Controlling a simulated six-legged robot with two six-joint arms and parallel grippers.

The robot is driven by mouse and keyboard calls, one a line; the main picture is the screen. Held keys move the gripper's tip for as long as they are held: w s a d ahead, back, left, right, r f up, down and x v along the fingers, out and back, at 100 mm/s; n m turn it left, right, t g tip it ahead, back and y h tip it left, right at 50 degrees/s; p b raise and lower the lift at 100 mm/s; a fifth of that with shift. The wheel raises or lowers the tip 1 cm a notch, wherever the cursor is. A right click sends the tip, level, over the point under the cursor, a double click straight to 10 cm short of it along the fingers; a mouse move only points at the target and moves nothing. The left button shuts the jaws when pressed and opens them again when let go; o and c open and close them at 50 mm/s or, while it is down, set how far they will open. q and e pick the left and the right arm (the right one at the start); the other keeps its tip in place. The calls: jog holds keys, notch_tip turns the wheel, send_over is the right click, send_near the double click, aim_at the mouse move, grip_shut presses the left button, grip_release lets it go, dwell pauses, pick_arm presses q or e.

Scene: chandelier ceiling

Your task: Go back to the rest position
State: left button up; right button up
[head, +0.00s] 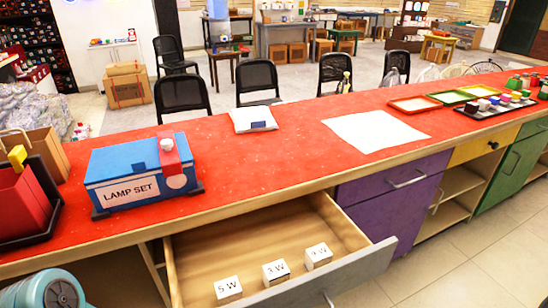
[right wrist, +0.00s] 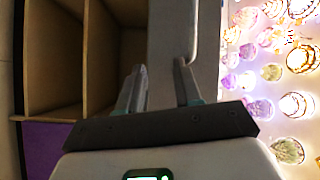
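My right gripper (right wrist: 160,75) shows in the right wrist view with its two fingers apart and nothing visible between them. A pale grey panel (right wrist: 168,30) with a bar handle (right wrist: 190,40) lies beyond the fingertips. I cannot tell how far the fingers are from it. Neither gripper shows in the head view. In the head view the grey-fronted drawer (head: 345,277) stands pulled open below the red counter (head: 260,150). Several white boxes are inside, marked 5W (head: 228,290), 3W (head: 276,272) and 9W (head: 318,256).
A blue LAMP SET box (head: 130,190) with a red strap stands on the counter. A dark tray (head: 55,215) holding a red item is left of it. A white sheet (head: 374,131) and a white packet (head: 254,118) lie on the counter. Black chairs (head: 183,97) stand behind it.

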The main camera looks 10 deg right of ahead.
jog(key=w+a+f+g+h, duration=0.25)
jog(key=a+f+h, duration=0.5)
jog(key=f, duration=0.45)
jog(key=s+a+f+n+g+h, duration=0.1)
jog(key=s+a+f+g+h, duration=0.1)
jog(key=s+g, duration=0.35)
jog(key=s+a+f+n+g+h, duration=0.1)
jog(key=s+f+n+g, duration=0.1)
jog(key=s, duration=0.6)
notch_tip(320, 180, up, 16)
jog(key=w+p, duration=0.1)
jog(key=p, duration=1.4)
jog(key=shift+p, duration=0.35)
jog(key=shift+w+f, duration=0.1)
jog(key=shift+f, duration=0.05)
dwell(2.8)
